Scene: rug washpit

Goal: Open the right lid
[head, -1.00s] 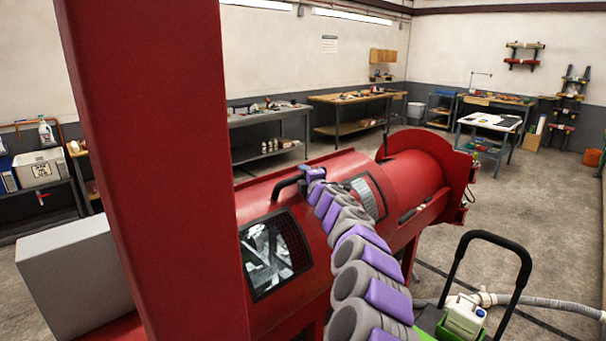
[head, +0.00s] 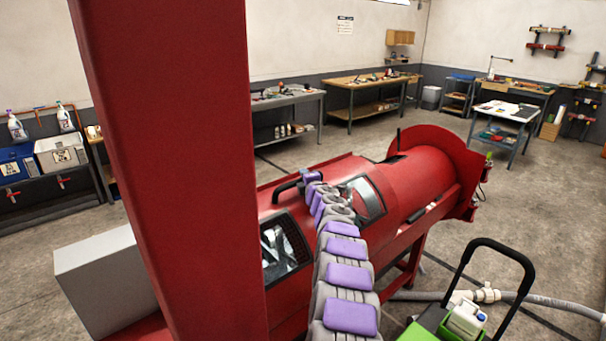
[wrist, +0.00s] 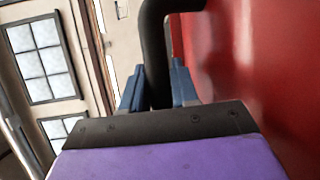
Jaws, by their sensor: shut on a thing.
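A red cylindrical machine (head: 425,178) lies across the middle of the head view. It has a dark left window (head: 285,246) and a lighter right window (head: 367,200). A black bar handle (head: 287,185) rises at its far side, between the windows. My gripper (head: 312,177) is at the right end of this handle, reached by my grey and purple arm. In the wrist view, the blue-grey fingers of my gripper (wrist: 156,88) are shut around the black handle (wrist: 157,45), beside a red surface. My arm partly hides the machine's top, and I cannot tell the lid's exact edges.
A red post (head: 165,160) blocks much of the left head view. A black-handled cart (head: 515,255) with a white jug (head: 467,318) and a grey hose (head: 560,300) are at lower right. Workbenches line the back wall; open floor lies behind the machine.

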